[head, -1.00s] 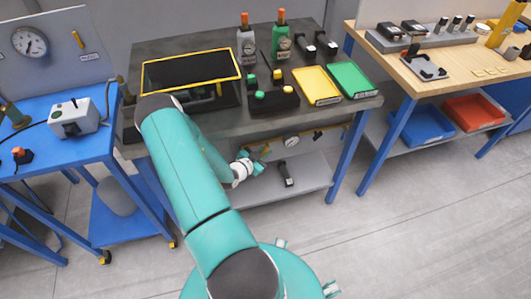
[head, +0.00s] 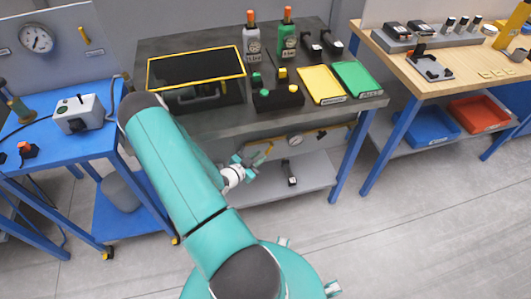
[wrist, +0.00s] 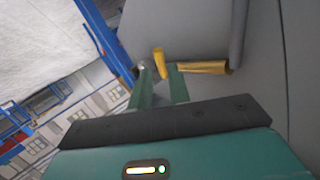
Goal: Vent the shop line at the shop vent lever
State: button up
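My gripper (head: 254,163) is under the front edge of the dark workbench, beside the yellow pipe with a gauge. In the wrist view its two green fingers (wrist: 161,70) are apart. A short yellow lever (wrist: 159,62) shows in the gap at the fingertips; I cannot tell if either finger touches it. A brass-coloured pipe piece (wrist: 203,67) is just right of the lever, against a grey surface. In the head view the lever is too small and too close to my gripper to make out clearly. No label for it is readable.
The workbench (head: 215,122) overhangs my gripper, with a round gauge (head: 296,140) beneath it. A grey lower shelf (head: 265,188) holds a black tool (head: 291,174). A blue bench leg (head: 350,160) stands at right; a blue table (head: 75,150) is at left.

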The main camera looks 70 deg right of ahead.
aim_at(267, 152)
jog(key=v, duration=0.7)
jog(key=shift+a, duration=0.25)
jog(key=o, duration=0.3)
jog(key=shift+w, duration=0.15)
jog(key=s+d+f, duration=0.1)
jog(key=d, duration=0.2)
jog(key=s+d+f+g+h, duration=0.1)
jog(key=s+d, duration=0.1)
jog(key=d, duration=0.2)
jog(key=s+d+f+g, duration=0.1)
jog(key=s+d, duration=0.1)
jog(key=d, duration=0.1)
jog(key=shift+d+m+h, duration=0.3)
jog(key=shift+d+h, duration=0.1)
grip_shut()
